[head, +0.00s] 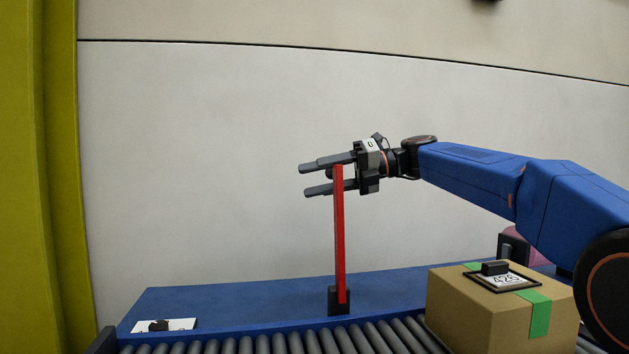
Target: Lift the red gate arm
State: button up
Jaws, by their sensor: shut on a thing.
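The red gate arm (340,240) stands nearly upright, tilted very slightly, with its lower end in a small black mount (339,300) at the edge of the blue conveyor frame. My gripper (317,178) is at the top of the red arm, its two dark fingers pointing left, one above the other. The red arm's upper end is beside the fingers and near the gripper's body. The jaws are closed on the red arm near its top, though the exact contact is hard to see.
A roller conveyor (290,344) runs along the bottom. A cardboard box (470,315) with green tape and a label sits on it at right, below my arm. A blue ledge (240,301) lies behind the rollers. A yellow-green post (40,180) stands at left. The space left of the gripper is clear.

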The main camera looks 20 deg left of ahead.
jog(key=v, duration=1.7)
jog(key=shift+r, duration=0.1)
